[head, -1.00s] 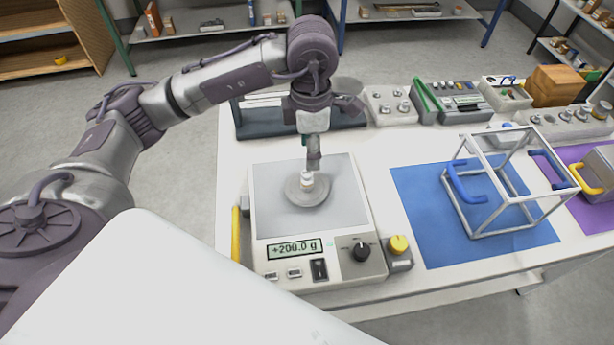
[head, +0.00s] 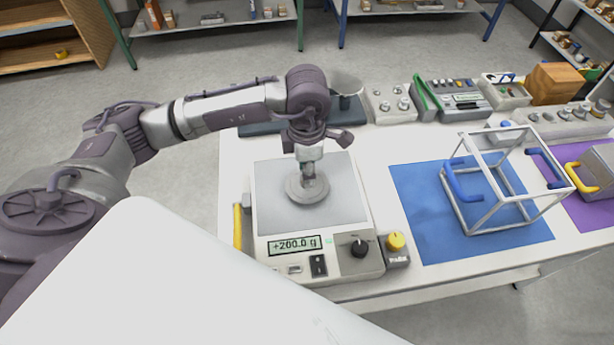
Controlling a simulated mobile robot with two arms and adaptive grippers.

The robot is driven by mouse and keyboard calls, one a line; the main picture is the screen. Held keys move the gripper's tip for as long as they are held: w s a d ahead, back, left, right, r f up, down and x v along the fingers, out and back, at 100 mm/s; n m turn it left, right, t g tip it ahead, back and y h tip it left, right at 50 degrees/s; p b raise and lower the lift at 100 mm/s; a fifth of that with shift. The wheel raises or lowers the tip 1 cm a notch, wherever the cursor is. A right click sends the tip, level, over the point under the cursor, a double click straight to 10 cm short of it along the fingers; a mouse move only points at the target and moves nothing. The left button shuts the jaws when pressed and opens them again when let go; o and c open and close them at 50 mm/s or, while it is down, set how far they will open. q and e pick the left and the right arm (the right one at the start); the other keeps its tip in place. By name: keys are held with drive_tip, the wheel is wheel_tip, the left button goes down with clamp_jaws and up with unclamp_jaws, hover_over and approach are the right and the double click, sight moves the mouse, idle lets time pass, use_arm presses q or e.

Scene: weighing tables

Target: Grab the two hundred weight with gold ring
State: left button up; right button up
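The scale (head: 262,222) stands on the white table and its display reads +200.0 g. A round grey plate (head: 318,195) lies at the middle of its weighing surface. The small weight with a gold band, which showed on this plate earlier, is now almost wholly hidden behind my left gripper (head: 307,182). This gripper points straight down over the plate, with its fingertips at the weight's place. I cannot tell whether its fingers are open or closed on the weight. My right gripper is not in view.
A clear-sided frame box (head: 470,233) with blue handles stands on a blue mat (head: 425,240) to the right. A yellow knob box (head: 396,247) sits beside the scale.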

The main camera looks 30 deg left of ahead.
use_arm(q)
clamp_jaws()
drive_tip(key=shift+r, duration=0.1)
